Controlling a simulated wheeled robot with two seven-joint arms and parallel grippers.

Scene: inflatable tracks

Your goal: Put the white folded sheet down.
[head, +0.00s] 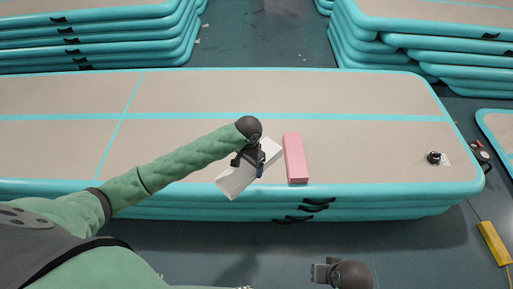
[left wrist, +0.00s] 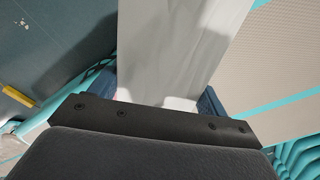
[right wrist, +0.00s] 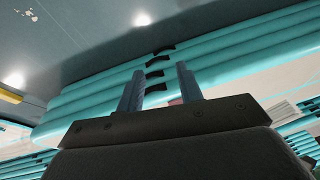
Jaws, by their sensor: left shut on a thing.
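The white folded sheet (head: 235,181) is a flat white slab in the head view, held tilted above the front edge of the inflatable track (head: 200,150). My left gripper (head: 250,164) is shut on it and partly covers it. In the left wrist view the sheet (left wrist: 180,50) fills the space between the fingers and extends away from them. Whether it touches the track, I cannot tell. My right gripper (head: 322,271) is low in front of the track in the head view. In the right wrist view its fingers (right wrist: 160,92) are apart with nothing held between them.
A pink block (head: 295,158) lies on the track just right of the sheet. A small black device (head: 434,157) sits near the track's right end. Stacked tracks (head: 100,35) stand behind, and a yellow object (head: 494,242) lies at right. The track's left part is clear.

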